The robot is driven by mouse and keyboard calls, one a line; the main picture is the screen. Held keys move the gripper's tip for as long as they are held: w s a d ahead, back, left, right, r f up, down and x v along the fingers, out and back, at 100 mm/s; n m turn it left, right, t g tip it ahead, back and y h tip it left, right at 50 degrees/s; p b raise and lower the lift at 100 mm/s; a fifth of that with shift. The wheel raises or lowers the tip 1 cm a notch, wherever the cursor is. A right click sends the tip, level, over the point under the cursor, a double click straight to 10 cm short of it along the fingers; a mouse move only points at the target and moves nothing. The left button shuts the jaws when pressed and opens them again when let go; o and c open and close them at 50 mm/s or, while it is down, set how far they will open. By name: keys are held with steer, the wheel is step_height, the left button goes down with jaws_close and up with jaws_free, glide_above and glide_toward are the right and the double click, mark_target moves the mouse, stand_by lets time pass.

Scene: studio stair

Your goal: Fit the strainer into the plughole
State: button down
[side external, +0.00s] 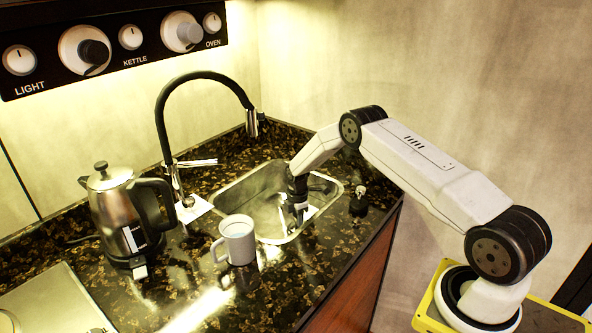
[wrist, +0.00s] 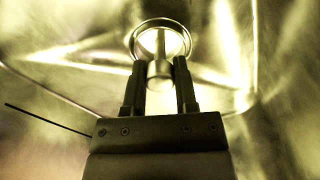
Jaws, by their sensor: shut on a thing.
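The steel sink (side external: 228,193) is set into the dark speckled counter. My gripper (side external: 297,208) reaches down inside it, towards its right side. In the wrist view, my gripper (wrist: 160,72) is shut on a short cylindrical grip of what looks like the strainer (wrist: 160,24). A round metal ring with a central stem shows just beyond the fingertips. In the side view the strainer is too small and too close to the fingers to make out. I cannot make out the plughole in either view, nor tell whether the strainer touches the sink floor.
A pale mug (side external: 238,241) stands by the sink's front left edge, with a steel kettle (side external: 122,215) further left. A black tap (side external: 160,110) arches behind the sink. A small dark object (side external: 359,203) stands on the counter right of the sink.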

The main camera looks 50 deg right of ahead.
steer(key=shift+f, duration=0.15)
steer(key=shift+c, duration=2)
jaws_free()
step_height(320, 180, up, 12)
